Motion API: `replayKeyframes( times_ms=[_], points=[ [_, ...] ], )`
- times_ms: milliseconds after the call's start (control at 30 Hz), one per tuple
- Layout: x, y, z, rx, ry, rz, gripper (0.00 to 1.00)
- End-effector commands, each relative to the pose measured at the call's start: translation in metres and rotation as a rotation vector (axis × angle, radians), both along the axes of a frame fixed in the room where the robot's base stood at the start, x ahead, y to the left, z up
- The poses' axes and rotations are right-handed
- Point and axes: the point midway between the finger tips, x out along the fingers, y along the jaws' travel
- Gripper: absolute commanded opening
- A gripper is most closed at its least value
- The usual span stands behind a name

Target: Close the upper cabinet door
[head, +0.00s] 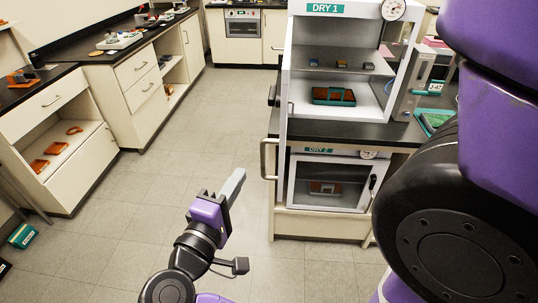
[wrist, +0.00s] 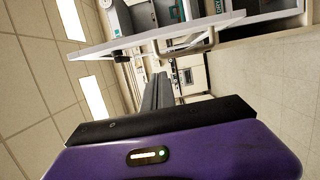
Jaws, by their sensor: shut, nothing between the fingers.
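The upper cabinet (head: 340,50), labelled DRY 1, stands on the dark counter with its front open. Its door (head: 283,100) stands swung out at the left side and shows almost edge-on. The door's bar handle (head: 266,160) sticks out to the left near its lower end. In the wrist view the door (wrist: 150,37) is a long pale panel across the top, with the handle (wrist: 207,44) on its near face. My gripper (head: 236,178) is shut and empty, left of the handle and apart from it. Its fingers (wrist: 157,88) point towards the room beyond the door.
Inside the upper cabinet are a teal-edged tray (head: 333,96) and several small blocks on a shelf. The lower cabinet (head: 325,182), labelled DRY 2, has its glass door shut. Benches with drawers (head: 140,72) line the left wall. The floor (head: 190,130) between is clear.

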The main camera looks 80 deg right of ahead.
Motion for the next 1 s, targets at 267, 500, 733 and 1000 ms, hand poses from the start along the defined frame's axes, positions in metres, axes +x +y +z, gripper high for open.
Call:
replayKeyframes(
  times_ms=[267,500,733,1000],
  points=[
    [-0.011,-0.054,0.001,0.002,0.001,-0.004,0.00],
    [-0.028,-0.082,0.000,0.005,0.001,0.000,0.00],
    [-0.048,-0.084,0.000,0.003,-0.001,0.001,0.00],
    [-0.054,-0.084,-0.001,0.002,-0.001,0.003,0.00]
  ],
)
